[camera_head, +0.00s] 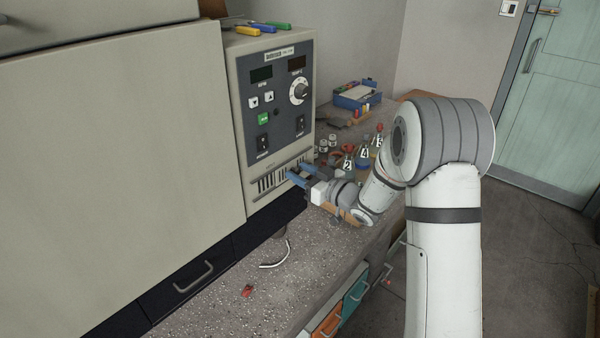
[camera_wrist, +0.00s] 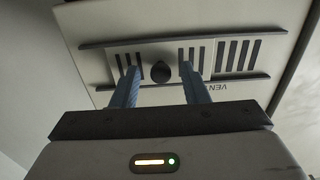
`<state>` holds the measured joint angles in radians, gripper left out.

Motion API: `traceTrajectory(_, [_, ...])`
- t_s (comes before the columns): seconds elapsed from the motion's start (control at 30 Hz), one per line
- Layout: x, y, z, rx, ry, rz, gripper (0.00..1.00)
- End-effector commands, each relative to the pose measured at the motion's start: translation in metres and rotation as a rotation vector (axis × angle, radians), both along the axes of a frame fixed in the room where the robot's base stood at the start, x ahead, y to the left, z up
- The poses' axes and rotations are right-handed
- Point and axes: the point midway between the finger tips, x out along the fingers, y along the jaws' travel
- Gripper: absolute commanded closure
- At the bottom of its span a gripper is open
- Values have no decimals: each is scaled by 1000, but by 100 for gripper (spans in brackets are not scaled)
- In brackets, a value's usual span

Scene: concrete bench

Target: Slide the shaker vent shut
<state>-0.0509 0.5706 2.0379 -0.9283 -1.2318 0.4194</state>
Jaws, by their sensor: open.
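The shaker (camera_head: 240,110) is a beige cabinet with a dark control panel. Its vent (camera_head: 268,183) is a row of dark slots low on the panel side. In the wrist view the vent's slotted slide plate (camera_wrist: 145,58) lies between two dark rails and carries a round black knob (camera_wrist: 160,71). More dark slots (camera_wrist: 240,55) show right of the plate. My gripper (camera_head: 294,176) is at the vent front. In the wrist view my gripper (camera_wrist: 160,80) is open, its blue fingers either side of the knob with gaps to both. Whether the fingertips touch the plate is unclear.
Numbered flasks (camera_head: 364,154) and small jars stand on the bench (camera_head: 240,290) just behind my gripper. A blue box (camera_head: 357,96) sits farther back. Screwdriver-like tools (camera_head: 262,27) lie on top of the shaker.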

Motion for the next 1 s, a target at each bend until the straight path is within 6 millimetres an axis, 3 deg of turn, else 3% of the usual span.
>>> traceTrajectory(0.17, [0, 0, 0, 0, 0, 0, 59])
traceTrajectory(0.67, [0, 1, 0, -1, 1, 1, 99])
traceTrajectory(1.0, [-1, 1, 0, -1, 1, 2, 100])
